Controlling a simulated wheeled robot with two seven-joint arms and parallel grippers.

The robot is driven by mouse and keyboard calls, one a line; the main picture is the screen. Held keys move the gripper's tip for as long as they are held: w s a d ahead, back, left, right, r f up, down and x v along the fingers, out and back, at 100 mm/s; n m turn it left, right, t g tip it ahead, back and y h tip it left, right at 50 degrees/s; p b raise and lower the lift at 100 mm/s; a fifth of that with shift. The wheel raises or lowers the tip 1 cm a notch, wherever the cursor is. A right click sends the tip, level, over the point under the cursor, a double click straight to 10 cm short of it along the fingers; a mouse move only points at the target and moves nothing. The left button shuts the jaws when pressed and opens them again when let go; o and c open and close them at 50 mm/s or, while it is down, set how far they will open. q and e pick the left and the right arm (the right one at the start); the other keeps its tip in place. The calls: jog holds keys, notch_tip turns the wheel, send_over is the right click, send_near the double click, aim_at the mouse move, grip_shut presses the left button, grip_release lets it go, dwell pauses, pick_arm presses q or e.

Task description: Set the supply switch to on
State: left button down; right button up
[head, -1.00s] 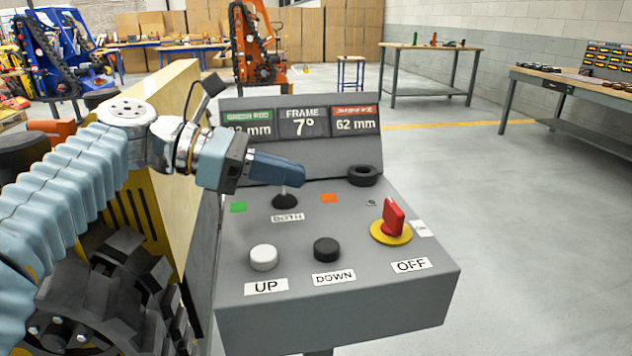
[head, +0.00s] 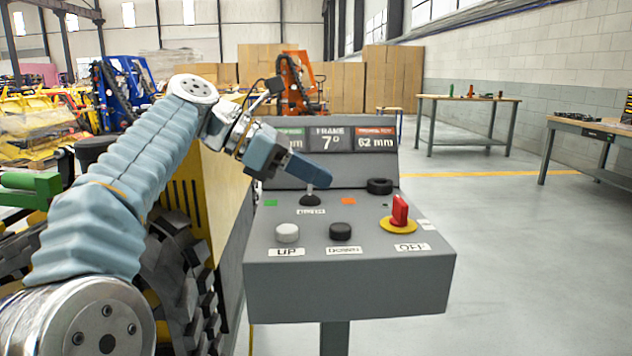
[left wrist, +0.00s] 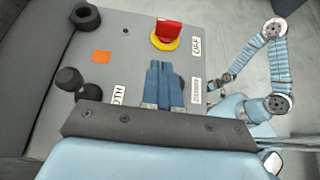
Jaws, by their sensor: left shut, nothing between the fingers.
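The supply switch (head: 400,209) is a red handle on a yellow disc at the right of the grey console, with an OFF label (head: 411,247) in front of it. In the left wrist view the red handle (left wrist: 168,31) shows beyond my fingertips, clear of them. My left gripper (head: 326,174) is shut and empty, above the console's left part near the black lever (head: 312,198). Its shut blue fingers (left wrist: 158,66) also show in the left wrist view. My right gripper (left wrist: 222,84) appears small near the console's front edge; its jaws are too small to judge.
The console (head: 350,290) also carries a white UP button (head: 287,233), a black DOWN button (head: 341,231) and a black ring (head: 379,186). A display behind reads FRAME 7° and 62 mm. A tracked machine stands close at left.

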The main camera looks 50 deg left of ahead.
aim_at(395, 202)
pick_arm(q)
jog(key=b+x, duration=0.1)
jog(key=x, duration=0.6)
jog(key=shift+w+d+f, duration=0.15)
jog(key=shift+f, duration=0.05)
jog(key=shift+w+d+r, duration=0.2)
jog(key=shift+w+d, duration=0.55)
jog(key=shift+w, duration=0.2)
jog(key=shift+w+d, duration=0.35)
jog(key=shift+w, duration=0.1)
